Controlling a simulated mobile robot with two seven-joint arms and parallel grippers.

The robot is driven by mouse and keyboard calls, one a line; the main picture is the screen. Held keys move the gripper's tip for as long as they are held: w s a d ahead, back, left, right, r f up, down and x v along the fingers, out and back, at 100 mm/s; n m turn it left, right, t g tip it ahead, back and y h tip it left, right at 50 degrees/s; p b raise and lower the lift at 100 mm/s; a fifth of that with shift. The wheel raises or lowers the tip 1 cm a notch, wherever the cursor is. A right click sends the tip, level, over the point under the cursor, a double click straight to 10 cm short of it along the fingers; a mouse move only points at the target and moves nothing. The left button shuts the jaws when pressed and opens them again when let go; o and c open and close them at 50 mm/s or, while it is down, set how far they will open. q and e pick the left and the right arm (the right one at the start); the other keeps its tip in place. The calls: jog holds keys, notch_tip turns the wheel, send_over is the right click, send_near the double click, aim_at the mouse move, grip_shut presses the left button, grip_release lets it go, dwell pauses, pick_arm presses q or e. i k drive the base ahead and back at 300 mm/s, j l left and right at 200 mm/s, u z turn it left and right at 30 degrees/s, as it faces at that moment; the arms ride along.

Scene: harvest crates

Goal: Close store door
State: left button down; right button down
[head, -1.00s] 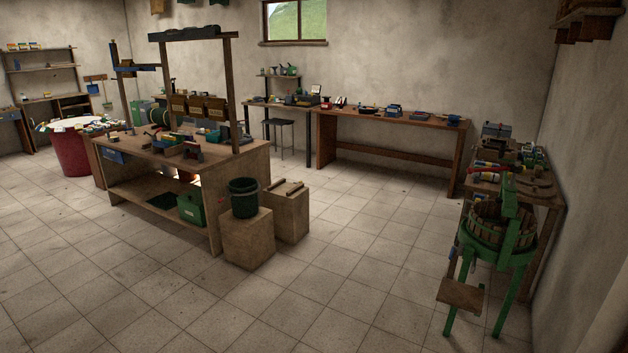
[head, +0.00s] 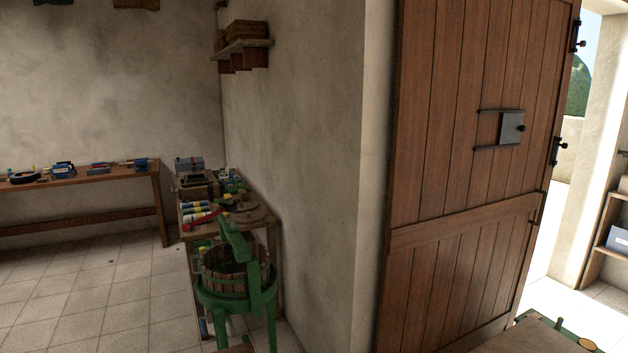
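The store door (head: 455,170) is a tall brown plank door at the right of the head view. It stands open, swung in next to the end of the wall, with a bright opening to its right. The door's top is cut off by the frame. Neither of my grippers is in view.
A green press (head: 237,280) with a wooden tub stands before a cluttered side table (head: 272,232). A long workbench (head: 85,178) is at the left. A table corner (head: 530,335) shows at the lower right. The tiled floor (head: 90,300) at left is clear.

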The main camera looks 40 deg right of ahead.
aim_at(466, 209)
jog(key=i+z, duration=0.4)
jog(key=i+j+z, duration=0.1)
jog(key=i+z, duration=0.3)
jog(key=i+j+z, duration=0.2)
jog(key=z, duration=0.2)
jog(key=i+j, duration=0.05)
jog(key=i, duration=0.05)
